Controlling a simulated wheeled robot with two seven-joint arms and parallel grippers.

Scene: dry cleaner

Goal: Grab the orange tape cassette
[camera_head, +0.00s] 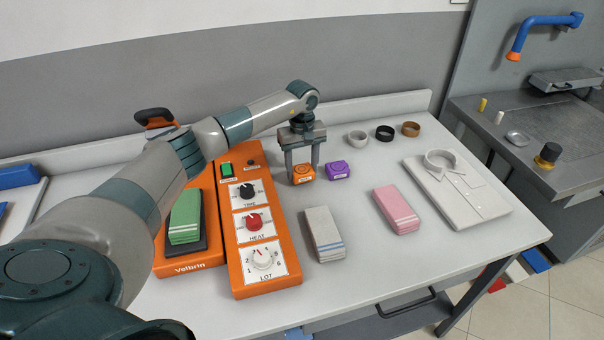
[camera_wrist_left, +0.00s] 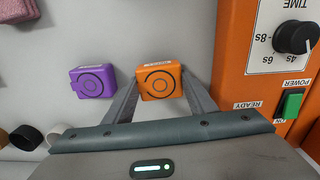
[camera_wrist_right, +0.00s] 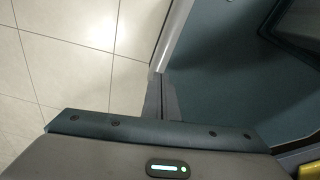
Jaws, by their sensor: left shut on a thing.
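The orange tape cassette (camera_head: 303,174) is on or just above the white table, right of the orange machine. My left gripper (camera_head: 302,178) reaches down over it and is shut on it, one finger on each side. In the left wrist view the orange cassette (camera_wrist_left: 159,81) sits between the two fingertips, its ring mark facing the camera. A purple cassette (camera_head: 338,170) lies just to its right in the head view, apart from it. My right gripper (camera_wrist_right: 161,96) shows only in the right wrist view, fingers together and empty, above the floor.
The orange machine (camera_head: 262,222) with knobs stands close left of the cassette. A grey-white folded stack (camera_head: 324,234), a pink stack (camera_head: 396,209) and a folded shirt (camera_head: 470,196) lie on the table. Three rolls (camera_head: 384,133) stand behind. Bare tabletop lies between them.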

